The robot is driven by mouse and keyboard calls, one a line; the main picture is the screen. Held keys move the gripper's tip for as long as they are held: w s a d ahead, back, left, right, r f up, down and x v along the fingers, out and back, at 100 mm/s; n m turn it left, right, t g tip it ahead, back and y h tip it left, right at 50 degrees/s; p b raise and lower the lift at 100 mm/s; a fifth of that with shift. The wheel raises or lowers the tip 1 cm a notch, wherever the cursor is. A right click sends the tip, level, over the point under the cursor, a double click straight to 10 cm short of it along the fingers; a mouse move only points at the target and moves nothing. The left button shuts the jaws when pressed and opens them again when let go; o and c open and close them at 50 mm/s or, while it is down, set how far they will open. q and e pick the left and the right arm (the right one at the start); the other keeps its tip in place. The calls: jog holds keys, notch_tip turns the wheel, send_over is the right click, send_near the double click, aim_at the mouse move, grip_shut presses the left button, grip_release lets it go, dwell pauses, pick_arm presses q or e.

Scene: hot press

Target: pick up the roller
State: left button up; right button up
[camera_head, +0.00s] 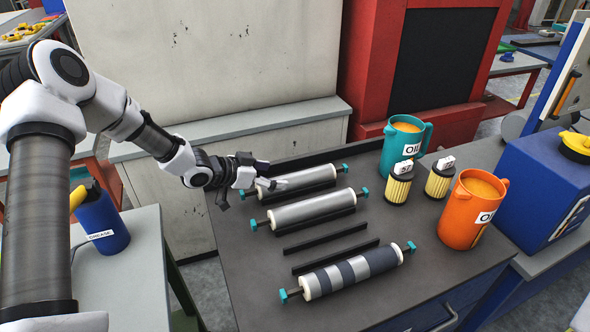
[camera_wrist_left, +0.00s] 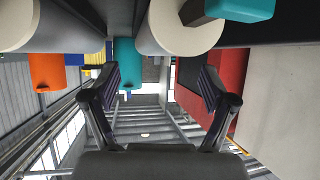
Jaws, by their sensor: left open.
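Three rollers lie on the dark bench top, each with teal ends. The far silver roller (camera_head: 311,178) and the middle silver roller (camera_head: 313,209) are plain, while the near roller (camera_head: 352,273) has dark and silver bands. My left gripper (camera_head: 270,177) is open and empty at the left end of the far silver roller and partly hides that end. In the left wrist view its fingers (camera_wrist_left: 160,88) are spread. That view appears upside down and shows a pale roller end (camera_wrist_left: 182,30) at the top, with a teal tip beside it. My right gripper is not in view.
A teal mug (camera_head: 404,147), two yellow filter cans (camera_head: 399,188) and an orange mug (camera_head: 470,212) stand right of the rollers. Two dark empty rails (camera_head: 335,256) lie between the middle and near rollers. A blue grease bottle (camera_head: 101,225) stands on the left table.

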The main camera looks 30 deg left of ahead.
aim_at(291, 177)
pick_arm(q)
jog(key=x, duration=0.7)
jog(key=shift+d+p, duration=0.15)
jog(key=shift+p, duration=0.25)
jog(key=shift+s+r, duration=0.1)
jog(key=shift+s, duration=0.05)
jog(key=c, duration=1.6)
grip_shut()
jog(key=shift+r, duration=0.15)
